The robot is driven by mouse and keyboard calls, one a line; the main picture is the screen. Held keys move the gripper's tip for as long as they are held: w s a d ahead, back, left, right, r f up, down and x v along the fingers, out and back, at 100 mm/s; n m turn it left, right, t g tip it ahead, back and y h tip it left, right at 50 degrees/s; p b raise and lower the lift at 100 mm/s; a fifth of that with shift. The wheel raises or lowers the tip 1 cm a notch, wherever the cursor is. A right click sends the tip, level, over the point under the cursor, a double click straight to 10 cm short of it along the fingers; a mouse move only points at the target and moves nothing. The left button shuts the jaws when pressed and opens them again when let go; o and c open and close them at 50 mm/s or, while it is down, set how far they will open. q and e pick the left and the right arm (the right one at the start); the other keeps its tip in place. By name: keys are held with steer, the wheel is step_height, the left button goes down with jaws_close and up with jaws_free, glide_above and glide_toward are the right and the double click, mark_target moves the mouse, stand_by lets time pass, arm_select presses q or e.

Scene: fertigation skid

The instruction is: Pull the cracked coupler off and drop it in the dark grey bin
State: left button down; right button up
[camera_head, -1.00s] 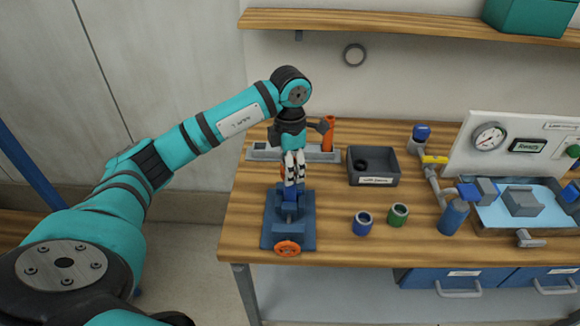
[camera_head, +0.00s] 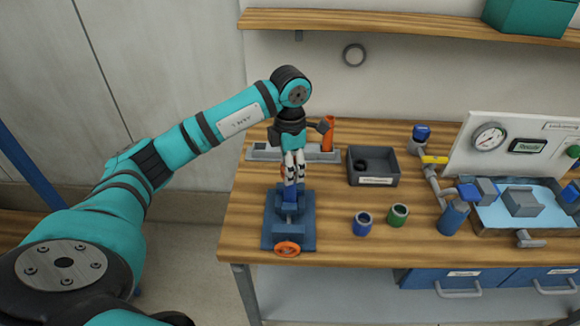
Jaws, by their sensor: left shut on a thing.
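My left gripper (camera_head: 291,182) points down over the blue vise (camera_head: 301,236) at the left of the bench. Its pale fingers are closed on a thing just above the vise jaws. The fingers hide most of that thing, so I cannot tell whether it is the cracked coupler. The dark grey bin (camera_head: 389,179) stands on the bench to the right of the gripper, open at the top. A small dark round thing (camera_head: 361,165) shows inside it. A blue coupler (camera_head: 362,225) and a green coupler (camera_head: 397,217) stand upright in front of the bin. My right gripper is not in view.
A grey rack (camera_head: 262,153) with an orange-red upright thing (camera_head: 328,134) stands behind the gripper. Pipework, a gauge panel (camera_head: 470,140) and a tray of blue liquid (camera_head: 546,228) fill the right side. The wood between vise and bin is clear.

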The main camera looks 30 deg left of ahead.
arm_select(q)
steer(key=shift+r, duration=0.15)
steer(key=shift+r+p, duration=1.95)
steer(key=shift+r, duration=1.05)
